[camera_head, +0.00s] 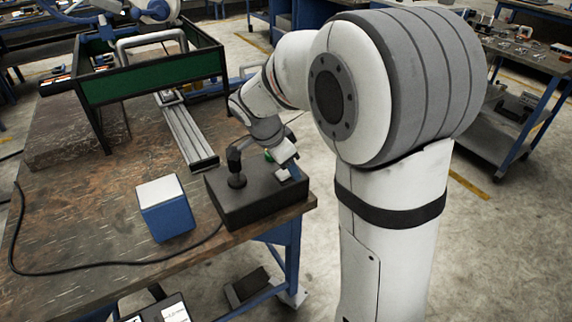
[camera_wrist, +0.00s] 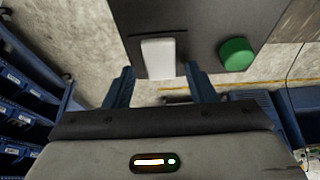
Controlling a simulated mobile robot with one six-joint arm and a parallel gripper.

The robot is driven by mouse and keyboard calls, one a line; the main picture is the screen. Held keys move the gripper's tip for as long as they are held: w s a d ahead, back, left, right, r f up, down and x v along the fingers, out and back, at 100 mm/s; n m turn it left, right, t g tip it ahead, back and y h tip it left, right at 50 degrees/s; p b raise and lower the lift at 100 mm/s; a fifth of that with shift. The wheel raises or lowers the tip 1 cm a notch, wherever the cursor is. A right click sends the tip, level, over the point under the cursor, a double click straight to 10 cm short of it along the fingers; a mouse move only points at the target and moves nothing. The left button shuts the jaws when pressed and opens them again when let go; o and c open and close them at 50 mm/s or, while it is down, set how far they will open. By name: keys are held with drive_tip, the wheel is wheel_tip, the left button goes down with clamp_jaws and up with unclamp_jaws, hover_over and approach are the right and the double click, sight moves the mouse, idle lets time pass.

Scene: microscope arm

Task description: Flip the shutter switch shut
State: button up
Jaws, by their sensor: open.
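A dark control box (camera_head: 245,205) sits at the table's near right corner. The white shutter switch (camera_wrist: 158,58) is on the box's dark panel, upper middle in the wrist view. A round green button (camera_wrist: 236,54) is to its right. My gripper (camera_wrist: 160,82) is open, its two blue fingers apart. Contact with the switch cannot be told. In the head view my gripper (camera_head: 284,165) is over the right side of the box and partly hides the switch area.
A black joystick (camera_head: 236,168) stands on the box, left of my gripper. A blue and white block (camera_head: 165,208) and a black cable (camera_head: 110,268) lie on the table (camera_head: 95,225). A metal rail (camera_head: 188,135) and a green-sided frame (camera_head: 150,85) are behind.

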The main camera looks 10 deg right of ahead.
drive_tip(key=w+v, duration=0.1)
drive_tip(key=v, duration=0.6)
drive_tip(key=shift+s+r+p, duration=0.3)
drive_tip(key=shift+s+r, duration=0.15)
drive_tip(key=shift+s, duration=0.1)
drive_tip(key=shift+a, duration=0.1)
drive_tip(key=s+d+r+n+y+p, duration=0.1)
drive_tip(key=s+n+p, duration=0.1)
drive_tip(key=s+n, duration=0.2)
drive_tip(key=s+d+r+n+y+p, duration=0.1)
drive_tip(key=s+n+y+p, duration=0.1)
drive_tip(key=s+n, duration=0.3)
drive_tip(key=s+d+r+n+t+y+p, duration=0.1)
drive_tip(key=s+n+p, duration=0.3)
drive_tip(key=s, duration=0.6)
drive_tip(key=shift+s+d+r+n, duration=0.3)
drive_tip(key=shift+d+r+n, duration=0.25)
drive_tip(key=shift+n, duration=0.15)
